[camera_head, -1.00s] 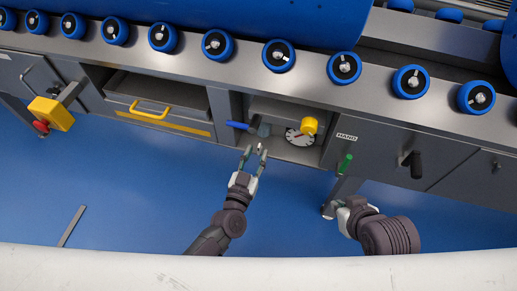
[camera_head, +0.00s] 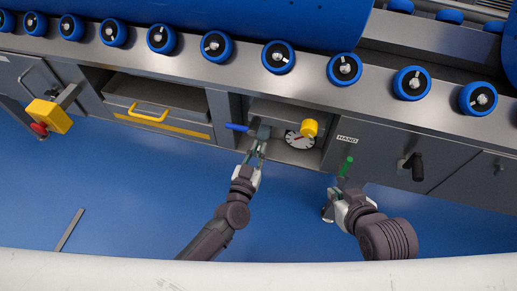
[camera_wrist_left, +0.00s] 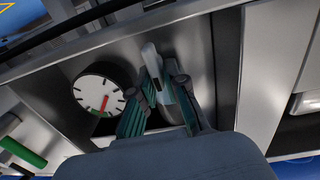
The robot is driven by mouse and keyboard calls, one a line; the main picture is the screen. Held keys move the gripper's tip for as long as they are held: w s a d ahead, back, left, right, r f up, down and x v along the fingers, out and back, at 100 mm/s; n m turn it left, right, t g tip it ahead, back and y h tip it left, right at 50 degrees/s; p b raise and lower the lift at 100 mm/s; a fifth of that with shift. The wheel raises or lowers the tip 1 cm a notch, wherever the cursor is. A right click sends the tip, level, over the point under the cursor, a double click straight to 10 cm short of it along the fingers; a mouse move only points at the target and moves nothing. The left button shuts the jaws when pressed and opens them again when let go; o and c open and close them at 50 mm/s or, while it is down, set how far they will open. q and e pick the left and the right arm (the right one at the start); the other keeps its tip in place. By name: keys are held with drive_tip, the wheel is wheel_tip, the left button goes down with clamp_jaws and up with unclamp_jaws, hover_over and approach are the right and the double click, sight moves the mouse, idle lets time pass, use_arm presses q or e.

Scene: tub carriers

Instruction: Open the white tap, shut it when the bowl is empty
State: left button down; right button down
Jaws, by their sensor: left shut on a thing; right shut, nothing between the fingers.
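The white tap's pale lever (camera_wrist_left: 150,52) shows in the left wrist view, standing up between the fingers of my left gripper (camera_wrist_left: 160,82). My left gripper (camera_head: 256,152) is shut on it, inside the open recess of the grey machine front. In the head view the fingers mostly hide the lever. A round white dial (camera_wrist_left: 99,92) with a red needle sits beside it; it also shows in the head view (camera_head: 299,140). My right gripper (camera_head: 338,196) is shut and empty, below the green handle (camera_head: 346,166). I cannot make out a bowl.
A blue lever (camera_head: 237,127) and a yellow knob (camera_head: 309,128) are close to my left gripper. A drawer with a yellow handle (camera_head: 149,113) is to the left, a black handle (camera_head: 414,165) to the right. The blue floor (camera_head: 120,190) is mostly clear.

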use_arm(q)
drive_tip(key=shift+s+f+n, duration=0.1)
drive_tip(key=shift+f+n, duration=0.05)
drive_tip(key=shift+n, duration=0.45)
drive_tip(key=shift+a+n, duration=0.1)
drive_tip(key=shift+n, duration=0.9)
drive_tip(key=shift+a+f+n, duration=0.1)
drive_tip(key=shift+n, duration=0.8)
drive_tip(key=n+b, duration=0.1)
drive_tip(key=n, duration=0.3)
drive_tip(key=f+n+b, duration=0.1)
drive_tip(key=n, duration=0.3)
drive_tip(key=a+n+b, duration=0.1)
drive_tip(key=n+b, duration=0.1)
drive_tip(key=n, duration=0.3)
drive_tip(key=shift+f, duration=0.4)
use_arm(e)
drive_tip(key=w+a+r+t+y, duration=0.1)
drive_tip(key=w+a+r+t, duration=0.1)
drive_tip(key=r+t, duration=0.3)
drive_tip(key=w+a+r+t+y, duration=0.2)
drive_tip(key=w+r+t, duration=0.3)
drive_tip(key=r, duration=0.5)
drive_tip(key=shift+a+n+t, duration=0.15)
drive_tip(key=shift+n+t, duration=0.15)
drive_tip(key=shift+t, duration=0.2)
use_arm(q)
drive_tip(key=shift+a, duration=0.1)
use_arm(e)
drive_tip(key=shift+w, duration=0.1)
